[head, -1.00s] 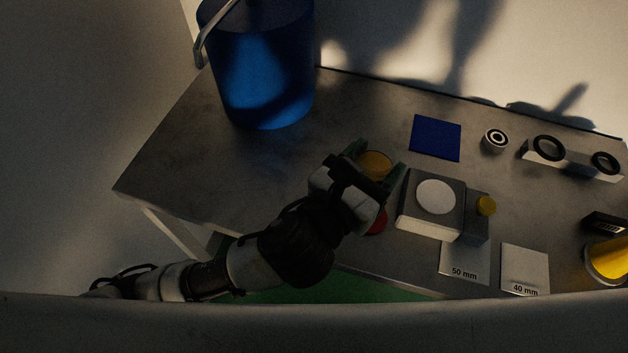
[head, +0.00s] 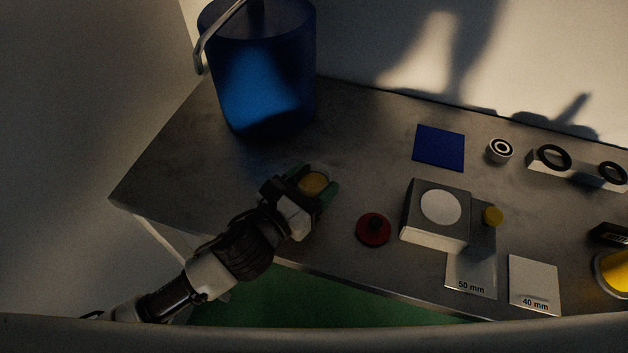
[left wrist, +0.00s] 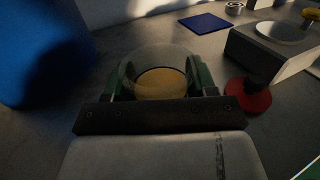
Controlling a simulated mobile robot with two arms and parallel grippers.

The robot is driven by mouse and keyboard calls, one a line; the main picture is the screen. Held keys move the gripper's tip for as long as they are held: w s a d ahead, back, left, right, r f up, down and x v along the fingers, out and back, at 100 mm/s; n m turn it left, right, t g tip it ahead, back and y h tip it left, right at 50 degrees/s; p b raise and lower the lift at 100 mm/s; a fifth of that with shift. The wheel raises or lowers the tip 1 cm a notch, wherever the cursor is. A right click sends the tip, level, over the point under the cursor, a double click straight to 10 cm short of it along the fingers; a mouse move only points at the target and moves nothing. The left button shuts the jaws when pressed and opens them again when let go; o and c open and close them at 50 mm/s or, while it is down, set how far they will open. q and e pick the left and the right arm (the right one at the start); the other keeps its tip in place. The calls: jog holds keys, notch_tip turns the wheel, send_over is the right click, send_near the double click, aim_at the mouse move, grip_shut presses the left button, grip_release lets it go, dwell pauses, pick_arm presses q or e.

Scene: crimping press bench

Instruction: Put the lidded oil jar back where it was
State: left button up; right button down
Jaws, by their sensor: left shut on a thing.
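The oil jar is a clear glass with amber oil in it (head: 314,184); it also shows in the left wrist view (left wrist: 161,80). No lid shows on it. My left gripper (head: 315,188) is shut on the jar, with a green finger on each side of the glass (left wrist: 160,86). It holds the jar over the bench's left part, in front of the blue bucket; I cannot tell whether the jar touches the bench. A round red lid-like piece with a dark knob (head: 373,231) lies on the bench to the right of the jar. My right gripper is not in view.
A blue bucket (head: 262,85) stands behind the gripper. A blue square (head: 438,147) lies farther back. A grey box with a white disc (head: 436,233) and cards marked 50 mm (head: 472,273) and 40 mm (head: 534,285) are at right. Bare bench (head: 180,170) lies at left.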

pick_arm(q)
jog(key=shift+f, duration=0.1)
jog(key=o, duration=1)
jog(key=shift+r, duration=0.2)
jog(key=shift+s+a+f, duration=0.15)
jog(key=shift+s+a, duration=0.05)
jog(key=b+v, duration=0.2)
jog(key=v, duration=0.7)
jog(key=shift+s+a, duration=0.2)
jog(key=shift+s, duration=0.15)
jog(key=shift+v, duration=0.8)
